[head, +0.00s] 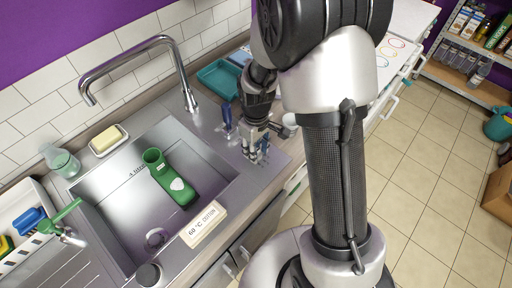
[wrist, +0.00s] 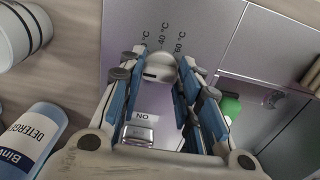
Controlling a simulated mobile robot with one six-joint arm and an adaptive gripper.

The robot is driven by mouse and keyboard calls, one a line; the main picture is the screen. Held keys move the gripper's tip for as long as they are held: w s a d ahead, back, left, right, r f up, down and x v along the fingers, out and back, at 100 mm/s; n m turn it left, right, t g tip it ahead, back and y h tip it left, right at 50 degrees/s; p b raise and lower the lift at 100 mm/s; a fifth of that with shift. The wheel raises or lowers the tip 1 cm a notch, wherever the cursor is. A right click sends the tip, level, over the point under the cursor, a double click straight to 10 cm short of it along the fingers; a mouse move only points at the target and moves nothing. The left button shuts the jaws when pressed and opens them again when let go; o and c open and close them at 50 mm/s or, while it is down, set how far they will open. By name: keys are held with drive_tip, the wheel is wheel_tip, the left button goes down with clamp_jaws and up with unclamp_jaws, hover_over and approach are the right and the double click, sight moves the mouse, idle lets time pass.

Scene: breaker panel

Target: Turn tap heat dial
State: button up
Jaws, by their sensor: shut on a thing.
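The heat dial (wrist: 160,68) is a pale round knob on a metal plate. Marks reading 40 °C and 60 °C are printed beyond it, with a third mark partly cut off. My gripper (wrist: 162,60) has blue-padded fingers on both sides of the dial and is shut on it. In the head view my gripper (head: 258,150) points down at the counter right of the sink, and I cannot make out the dial there. The curved metal tap (head: 178,60) stands behind the sink.
The steel sink (head: 105,195) holds a green boot-shaped item (head: 168,178). A card (head: 202,222) reading 60 °C lies at its front edge. A detergent bottle (wrist: 35,140) and a white ringed cylinder (wrist: 20,35) are left in the wrist view. A teal tray (head: 218,78) sits behind my gripper.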

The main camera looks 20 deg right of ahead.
idle(0.4)
drive_tip(key=o, duration=1)
drive_tip(key=shift+o, duration=0.2)
wheel_tip(320, 180, up, 12)
